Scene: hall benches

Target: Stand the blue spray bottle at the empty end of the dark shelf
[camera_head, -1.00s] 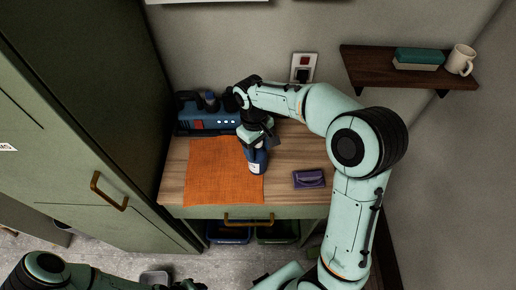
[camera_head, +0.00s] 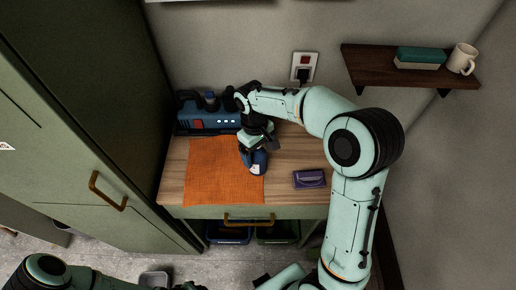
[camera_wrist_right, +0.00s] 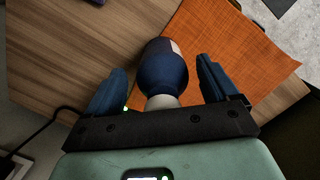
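The blue spray bottle (camera_head: 257,164) is on the wooden bench top at the right edge of the orange cloth. My right gripper (camera_head: 257,146) is over the bottle's upper part and hides it in the head view. In the right wrist view the bottle (camera_wrist_right: 165,68) lies between the two blue fingers of my right gripper (camera_wrist_right: 162,72), with a gap on each side. The dark shelf (camera_head: 369,65) is on the wall at upper right; its left end is bare. My left gripper (camera_head: 184,286) is at the bottom edge, mostly cut off.
A teal-topped box (camera_head: 420,57) and a white mug (camera_head: 461,59) occupy the shelf's middle and right. A blue device (camera_head: 210,120) stands at the back of the bench. A purple item (camera_head: 309,179) lies right of the bottle. A tall green cabinet (camera_head: 90,130) borders the left.

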